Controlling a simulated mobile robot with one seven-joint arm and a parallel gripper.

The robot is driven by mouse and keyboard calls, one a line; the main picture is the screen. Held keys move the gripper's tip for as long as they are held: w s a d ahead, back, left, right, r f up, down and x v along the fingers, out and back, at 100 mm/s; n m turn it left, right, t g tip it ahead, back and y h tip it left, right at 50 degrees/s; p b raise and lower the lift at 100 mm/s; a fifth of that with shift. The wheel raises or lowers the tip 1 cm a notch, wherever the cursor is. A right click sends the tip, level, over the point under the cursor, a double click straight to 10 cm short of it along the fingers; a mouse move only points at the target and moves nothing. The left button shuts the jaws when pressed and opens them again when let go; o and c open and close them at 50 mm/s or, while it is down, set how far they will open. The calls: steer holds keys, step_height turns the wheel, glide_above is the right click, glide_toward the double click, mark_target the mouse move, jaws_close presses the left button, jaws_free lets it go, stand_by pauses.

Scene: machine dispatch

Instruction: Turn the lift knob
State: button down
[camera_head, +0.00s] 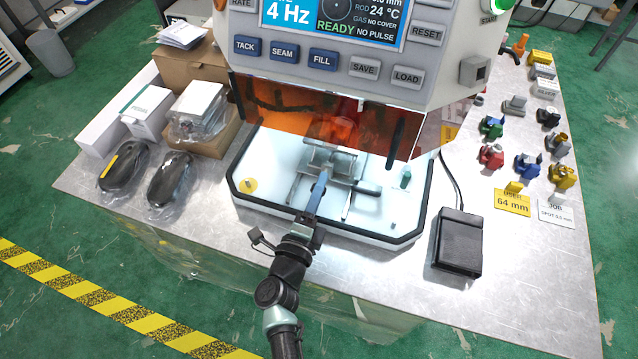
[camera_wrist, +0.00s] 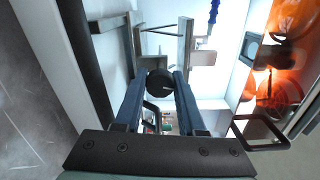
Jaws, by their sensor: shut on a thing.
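The lift knob (camera_wrist: 160,87) is a dark round knob with a pale mark on its face, in the middle of the wrist view. My gripper (camera_wrist: 161,98) has its two blue fingers on either side of the knob, shut on it. In the head view my gripper (camera_head: 320,180) reaches into the white tray of the machine, at the front of a grey metal fixture (camera_head: 336,162). The knob itself is hidden behind the fingers there. The fixture's metal bars also show beyond the knob in the wrist view (camera_wrist: 185,45).
An orange shield (camera_head: 270,100) hangs over the back of the tray (camera_head: 250,208). A black-handled rod (camera_head: 365,188) sticks out right of my gripper. A foot pedal (camera_head: 458,243) lies to the right, and two bagged black items (camera_head: 168,180) to the left.

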steer(key=shift+r+n+p, duration=0.1)
steer(key=shift+n+p, duration=0.35)
steer(key=shift+n, duration=0.75)
steer(key=c, duration=0.5)
jaws_free()
steer(key=v, duration=1.3)
